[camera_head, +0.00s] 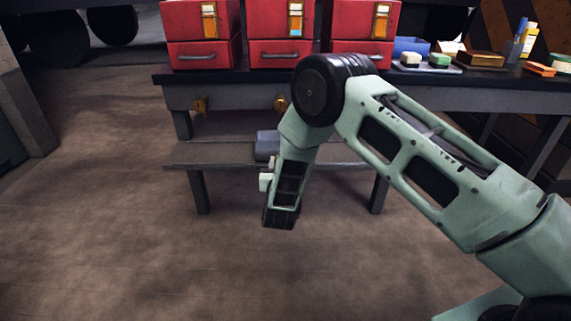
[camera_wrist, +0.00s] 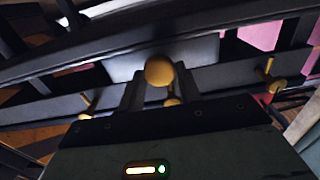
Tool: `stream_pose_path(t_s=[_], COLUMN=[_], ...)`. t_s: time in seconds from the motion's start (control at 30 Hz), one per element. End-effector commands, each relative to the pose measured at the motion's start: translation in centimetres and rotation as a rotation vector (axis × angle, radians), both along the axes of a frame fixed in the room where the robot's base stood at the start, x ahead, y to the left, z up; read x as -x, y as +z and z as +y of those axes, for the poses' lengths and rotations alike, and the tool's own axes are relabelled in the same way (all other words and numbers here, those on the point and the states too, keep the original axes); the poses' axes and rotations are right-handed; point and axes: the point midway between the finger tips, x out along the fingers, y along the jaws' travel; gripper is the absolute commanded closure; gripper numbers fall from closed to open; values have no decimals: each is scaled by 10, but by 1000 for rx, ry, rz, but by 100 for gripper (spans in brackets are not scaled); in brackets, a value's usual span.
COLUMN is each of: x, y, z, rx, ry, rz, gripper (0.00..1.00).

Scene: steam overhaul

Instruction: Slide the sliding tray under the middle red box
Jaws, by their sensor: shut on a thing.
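The middle red box (camera_head: 281,20) stands on the workbench, between two similar red boxes. Below it, a yellow knob (camera_head: 281,104) shows at the grey bench front, partly beside my arm. In the wrist view, a yellow knob (camera_wrist: 160,70) sits between the fingers of my gripper (camera_wrist: 159,90), in front of a grey panel (camera_wrist: 205,55) that looks like the sliding tray. My gripper is shut on the knob. In the head view my arm hides the fingertips, and how far the tray stands out cannot be told.
The workbench (camera_head: 465,90) has a lower shelf (camera_head: 215,154) and legs. Another yellow knob (camera_head: 200,105) is to the left. A blue bin (camera_head: 410,46), bottles (camera_head: 527,42) and small items stand at the bench's right. The floor in front is clear.

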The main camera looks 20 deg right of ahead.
Motion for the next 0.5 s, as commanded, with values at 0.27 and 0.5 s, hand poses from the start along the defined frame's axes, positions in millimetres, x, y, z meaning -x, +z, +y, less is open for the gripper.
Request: stream_pose_path(t_s=[0.27, 0.5], x=[0, 0], y=[0, 0], z=[0, 0], rx=[1, 0], ry=[1, 1], rz=[0, 0], gripper=[47, 45])
